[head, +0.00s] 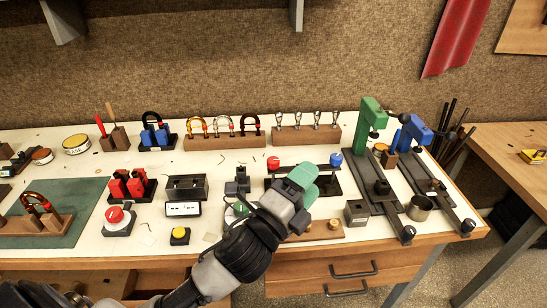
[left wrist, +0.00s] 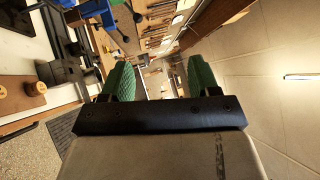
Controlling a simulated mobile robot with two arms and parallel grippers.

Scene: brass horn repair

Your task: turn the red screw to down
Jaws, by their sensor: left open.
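No part is clearly marked as a red screw; the likeliest is a red ball-shaped knob (head: 273,162) at the left end of a low black stand (head: 320,188), mid-bench in the head view. A blue ball knob (head: 336,159) stands at the stand's right end. Which way the red one points cannot be told. My left gripper (head: 305,184), with green fingertips, is over the stand's front right part, right of the red knob and apart from it in the picture. In the left wrist view the fingers (left wrist: 162,82) are spread with nothing between them. My right gripper is not in view.
A green clamp (head: 371,122) and a blue clamp (head: 413,132) stand on dark rails to the right. A red button (head: 116,216), a yellow button (head: 180,235) and red-handled parts (head: 128,184) are to the left.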

